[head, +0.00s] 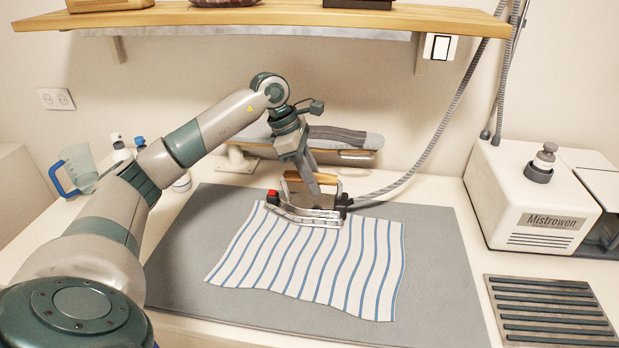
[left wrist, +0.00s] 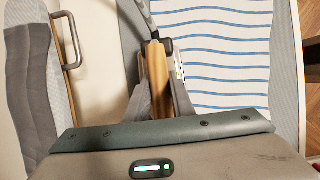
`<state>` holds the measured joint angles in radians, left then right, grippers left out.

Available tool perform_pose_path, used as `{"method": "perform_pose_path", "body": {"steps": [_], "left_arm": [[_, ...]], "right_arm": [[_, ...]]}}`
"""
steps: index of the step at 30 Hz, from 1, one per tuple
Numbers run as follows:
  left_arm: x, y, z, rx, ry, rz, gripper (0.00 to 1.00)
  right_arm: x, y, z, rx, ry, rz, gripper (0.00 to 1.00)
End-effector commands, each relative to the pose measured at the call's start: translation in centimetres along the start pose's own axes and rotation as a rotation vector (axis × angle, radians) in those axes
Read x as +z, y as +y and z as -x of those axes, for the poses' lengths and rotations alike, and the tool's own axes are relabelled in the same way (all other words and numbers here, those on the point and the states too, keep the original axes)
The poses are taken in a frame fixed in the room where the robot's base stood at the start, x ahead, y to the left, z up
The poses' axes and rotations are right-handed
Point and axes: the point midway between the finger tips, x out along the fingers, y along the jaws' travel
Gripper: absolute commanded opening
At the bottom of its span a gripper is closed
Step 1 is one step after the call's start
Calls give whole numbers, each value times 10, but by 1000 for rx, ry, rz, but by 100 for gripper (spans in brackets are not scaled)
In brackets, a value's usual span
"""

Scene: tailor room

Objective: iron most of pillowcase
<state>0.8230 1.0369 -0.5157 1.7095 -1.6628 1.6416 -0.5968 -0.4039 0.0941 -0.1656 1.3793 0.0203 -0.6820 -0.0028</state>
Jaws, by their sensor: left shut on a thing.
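A white pillowcase with blue stripes (head: 312,262) lies spread on the grey ironing mat (head: 440,250); it also shows in the left wrist view (left wrist: 225,60). The iron (head: 302,212), with a metal body and a wooden handle, sits at the far edge of the pillowcase, over its upper left part. My left gripper (head: 318,185) is shut on the iron's wooden handle; in the left wrist view its fingers (left wrist: 158,100) close around the handle. Whether the iron's sole presses on the cloth cannot be told. My right gripper is not in view.
A grey sleeve board (head: 345,137) stands behind the mat. A hose (head: 440,140) runs from the iron up to the right. The white Mistrowen steam unit (head: 530,205) and a slatted metal rest (head: 552,308) are at the right. A jug (head: 78,168) and bottles stand at the left. A wooden shelf (head: 270,14) hangs above.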

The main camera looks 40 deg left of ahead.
Motion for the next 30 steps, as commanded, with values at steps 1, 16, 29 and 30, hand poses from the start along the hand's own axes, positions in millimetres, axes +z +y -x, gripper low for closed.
{"method": "perform_pose_path", "body": {"steps": [1,16,29,30], "left_arm": [[4,0,2,3,-5,-2,0],[19,0,-5,2,-6,-2,0],[32,1,-10,3,-6,-1,0],[33,1,-10,3,-6,-1,0]], "right_arm": [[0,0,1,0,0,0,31],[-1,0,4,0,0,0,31],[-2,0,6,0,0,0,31],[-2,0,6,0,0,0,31]]}}
